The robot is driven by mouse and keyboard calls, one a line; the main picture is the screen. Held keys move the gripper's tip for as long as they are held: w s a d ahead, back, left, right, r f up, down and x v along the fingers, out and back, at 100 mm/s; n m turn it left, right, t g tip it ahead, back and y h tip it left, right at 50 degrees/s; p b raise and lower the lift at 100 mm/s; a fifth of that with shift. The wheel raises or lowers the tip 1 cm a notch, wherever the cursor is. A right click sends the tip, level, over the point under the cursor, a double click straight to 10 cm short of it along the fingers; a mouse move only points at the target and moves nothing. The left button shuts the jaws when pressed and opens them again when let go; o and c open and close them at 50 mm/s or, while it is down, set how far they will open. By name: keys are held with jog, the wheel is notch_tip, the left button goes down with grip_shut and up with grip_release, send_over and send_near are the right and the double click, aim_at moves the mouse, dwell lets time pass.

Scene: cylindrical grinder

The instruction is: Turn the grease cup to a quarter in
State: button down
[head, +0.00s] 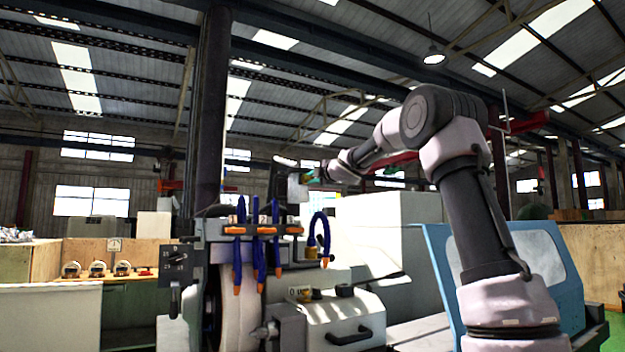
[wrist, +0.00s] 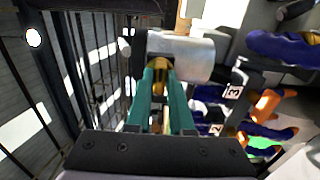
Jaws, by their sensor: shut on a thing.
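My gripper (wrist: 161,68) has two green fingers. They are shut on a small brass-coloured piece (wrist: 160,78), which I take to be the grease cup. A silver cylinder (wrist: 190,55) lies just beyond the fingertips and hides part of what is there. In the head view my gripper (head: 306,178) is high above the machine, at a dark upright bracket (head: 283,182). The held piece is too small to make out there. I cannot read how far the cup is turned.
Blue hoses with orange nozzles (head: 258,240) hang just below and left of my gripper; they also show at right in the wrist view (wrist: 280,48), near number tags (wrist: 233,92). A blue machine door (head: 548,262) stands at right. A bench with gauges (head: 97,268) is at left.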

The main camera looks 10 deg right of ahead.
jog(key=shift+f, duration=0.1)
jog(key=c, duration=0.8)
grip_release()
jog(key=v, duration=1)
jog(key=shift+s+d, duration=0.15)
jog(key=shift+s, duration=0.25)
